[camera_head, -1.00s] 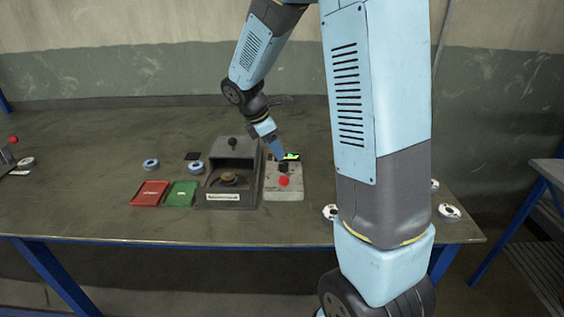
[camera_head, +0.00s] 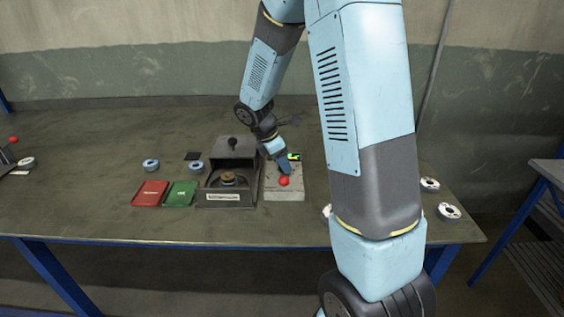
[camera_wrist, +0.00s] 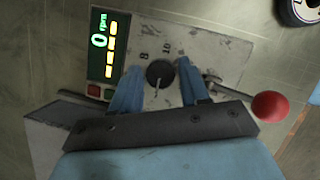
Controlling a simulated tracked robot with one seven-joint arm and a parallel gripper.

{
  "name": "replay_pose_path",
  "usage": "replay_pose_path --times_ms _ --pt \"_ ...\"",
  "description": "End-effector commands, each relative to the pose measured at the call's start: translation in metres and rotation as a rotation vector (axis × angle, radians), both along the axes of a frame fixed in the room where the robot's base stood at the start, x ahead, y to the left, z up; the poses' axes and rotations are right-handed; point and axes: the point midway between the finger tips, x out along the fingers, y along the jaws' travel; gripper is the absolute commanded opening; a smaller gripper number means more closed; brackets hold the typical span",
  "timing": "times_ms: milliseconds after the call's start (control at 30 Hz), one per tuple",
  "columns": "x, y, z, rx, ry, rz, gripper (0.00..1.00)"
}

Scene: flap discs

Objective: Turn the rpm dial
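The rpm dial (camera_wrist: 160,74) is a dark round knob with a pale pointer line, on a light grey control box (camera_head: 297,188). In the wrist view, numbers are printed on the panel above it. A display (camera_wrist: 101,40) beside it reads 0 rpm with a column of yellow bars; it also shows in the head view (camera_head: 294,157). My gripper (camera_wrist: 159,82) is open, with one blue finger on each side of the dial. A gap seems to show between the dial and each finger; contact cannot be told. In the head view the dial is hidden by my gripper.
A red ball knob (camera_head: 284,181) is near my gripper at the box's front. A dark machine (camera_head: 231,170) with an open bay stands directly left. Red (camera_head: 150,193) and green (camera_head: 181,193) trays lie further left. Several discs lie about the table (camera_head: 90,150).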

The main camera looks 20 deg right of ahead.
Motion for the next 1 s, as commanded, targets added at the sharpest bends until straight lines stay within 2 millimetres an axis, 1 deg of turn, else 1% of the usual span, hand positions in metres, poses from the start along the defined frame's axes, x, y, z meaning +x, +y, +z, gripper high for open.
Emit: replay_pose_path --times_ms 33,67,400,733,867,1000 --pt "0.0001 0.0000 0.0001 0.000 0.000 0.000 0.40" --pt "0.0000 0.0001 0.0001 0.000 0.000 0.000 0.37" --pt "0.0003 0.0002 0.0002 0.000 -0.001 0.000 0.05" --pt "0.0014 0.0005 0.0005 0.001 -0.003 -0.049 0.05" --pt "0.0018 0.0006 0.0002 0.001 -0.001 -0.118 0.05" --pt "0.0029 0.0005 0.0002 0.001 -0.002 -0.225 0.05"
